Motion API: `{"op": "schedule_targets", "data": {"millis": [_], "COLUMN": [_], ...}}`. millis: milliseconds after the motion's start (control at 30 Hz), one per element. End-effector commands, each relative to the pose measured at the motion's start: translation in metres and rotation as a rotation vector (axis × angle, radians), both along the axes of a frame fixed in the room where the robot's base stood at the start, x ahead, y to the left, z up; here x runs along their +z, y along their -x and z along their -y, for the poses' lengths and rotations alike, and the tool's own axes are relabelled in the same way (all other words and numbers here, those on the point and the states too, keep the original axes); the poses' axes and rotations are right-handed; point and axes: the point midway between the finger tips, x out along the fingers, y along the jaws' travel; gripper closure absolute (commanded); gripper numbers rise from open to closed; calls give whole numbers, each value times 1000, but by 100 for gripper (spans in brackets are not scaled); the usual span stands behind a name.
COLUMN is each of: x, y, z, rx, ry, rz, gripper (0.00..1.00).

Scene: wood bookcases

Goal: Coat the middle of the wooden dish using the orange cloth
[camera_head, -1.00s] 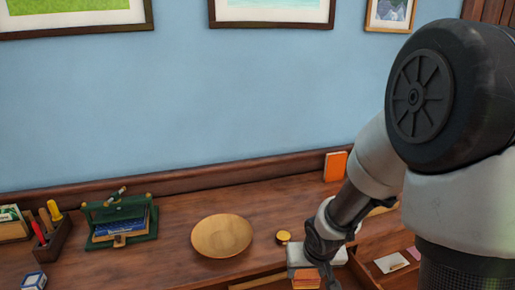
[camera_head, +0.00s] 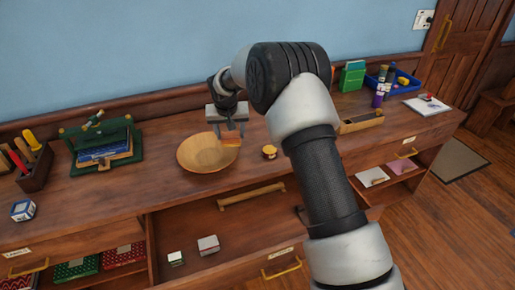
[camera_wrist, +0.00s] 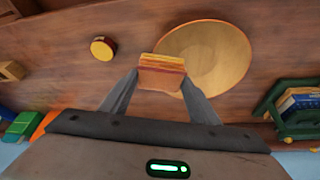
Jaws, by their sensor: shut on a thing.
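The wooden dish (camera_head: 198,156) is a round, shallow, pale bowl on the desk top. It also shows in the wrist view (camera_wrist: 222,62). My gripper (camera_head: 231,136) is shut on the orange cloth (camera_head: 231,142), a small folded block. In the wrist view my gripper (camera_wrist: 160,90) has the cloth (camera_wrist: 162,72) between its fingertips. The cloth overlaps the dish's edge in both views. I cannot tell whether it touches the dish.
A small yellow-lidded tin (camera_head: 269,152) stands right of the dish. A green rack with blue books (camera_head: 102,147) is to the left. Below, an open drawer (camera_head: 225,235) holds two small boxes. A blue tray (camera_head: 393,82) stands at the far right.

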Motion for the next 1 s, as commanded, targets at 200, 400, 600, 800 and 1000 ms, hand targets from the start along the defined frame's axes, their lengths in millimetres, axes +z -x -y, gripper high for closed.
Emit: {"op": "schedule_targets", "data": {"millis": [200, 400, 600, 800, 1000], "x": [-26, -32, -37, -54, -75], "y": [-32, -39, -40, -40, -40], "z": [-62, -87, -91, -90, -90], "rx": [-5, -10, -13, -12, -11], "ry": [-9, -14, -15, -15, -14], "rz": [-2, -3, -4, -4, -5], "gripper": [70, 70, 70, 70, 70]}}
